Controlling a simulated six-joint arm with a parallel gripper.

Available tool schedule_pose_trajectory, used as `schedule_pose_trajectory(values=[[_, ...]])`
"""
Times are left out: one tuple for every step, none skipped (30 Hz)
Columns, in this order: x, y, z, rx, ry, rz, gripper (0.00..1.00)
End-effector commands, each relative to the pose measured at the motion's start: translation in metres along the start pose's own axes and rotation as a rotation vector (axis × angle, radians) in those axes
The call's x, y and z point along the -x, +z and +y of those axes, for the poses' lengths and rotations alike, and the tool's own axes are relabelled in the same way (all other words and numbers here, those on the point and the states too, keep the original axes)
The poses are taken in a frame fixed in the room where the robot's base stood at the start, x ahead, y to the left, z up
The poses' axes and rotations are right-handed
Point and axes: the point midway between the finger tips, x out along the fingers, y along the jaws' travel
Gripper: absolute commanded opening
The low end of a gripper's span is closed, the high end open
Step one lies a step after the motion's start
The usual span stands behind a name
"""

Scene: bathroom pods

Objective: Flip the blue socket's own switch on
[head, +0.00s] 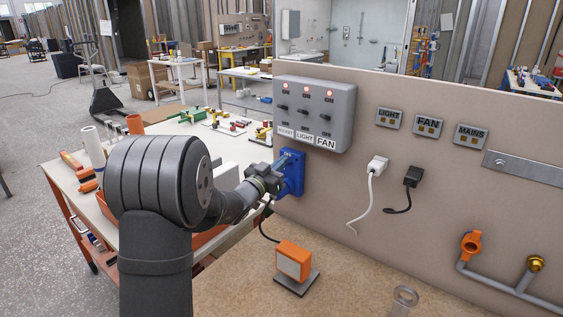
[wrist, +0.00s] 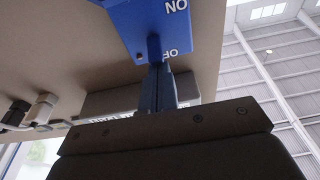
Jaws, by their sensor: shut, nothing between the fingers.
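The blue socket (head: 296,185) is mounted on the beige wall panel, below the grey switch box. In the wrist view its blue face (wrist: 130,22) shows at the top, with part of its ON and OFF lettering turned round. A small dark blue lever (wrist: 154,46), seemingly its switch, stands out between the markings. My gripper (head: 289,160) is shut and empty, its fingers pointing at the upper part of the socket. In the wrist view the fingertips (wrist: 157,68) are right at the lever; I cannot tell whether they touch it. The fingers and wrist partly hide the socket.
The grey switch box (head: 318,105) with red lamps sits just above my gripper. White (head: 377,165) and black (head: 412,176) plugs are on the wall to the right. An orange lamp (head: 294,260) stands on the bench below, near a black cable. Pipework is at the lower right.

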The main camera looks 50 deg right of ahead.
Motion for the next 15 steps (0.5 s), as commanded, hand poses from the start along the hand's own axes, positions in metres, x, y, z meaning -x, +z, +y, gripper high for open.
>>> schedule_pose_trajectory(values=[[0.0014, 0.0062, 0.0001, 0.004, -0.001, 0.035, 0.00], [0.0021, 0.0078, 0.0001, 0.005, -0.001, 0.062, 0.00], [0.0030, 0.0097, 0.0004, 0.004, 0.000, 0.101, 0.00], [0.0036, 0.0112, 0.0004, 0.005, 0.000, 0.129, 0.00], [0.0041, 0.0125, 0.0004, 0.004, 0.000, 0.158, 0.00], [0.0048, 0.0146, 0.0005, 0.004, 0.000, 0.194, 0.00], [0.0053, 0.0157, 0.0004, 0.004, -0.001, 0.222, 0.00], [0.0058, 0.0162, 0.0004, 0.003, 0.000, 0.242, 0.00], [0.0065, 0.0158, 0.0003, 0.002, 0.000, 0.238, 0.00], [0.0063, 0.0145, 0.0004, 0.001, 0.000, 0.238, 0.00], [0.0062, 0.0142, 0.0004, 0.001, 0.000, 0.237, 0.00], [0.0062, 0.0141, 0.0004, 0.001, 0.000, 0.237, 0.00], [0.0061, 0.0141, 0.0004, 0.001, 0.000, 0.236, 0.00], [0.0061, 0.0142, 0.0004, 0.001, 0.001, 0.236, 0.00], [0.0061, 0.0141, 0.0004, 0.001, 0.001, 0.236, 0.00]])
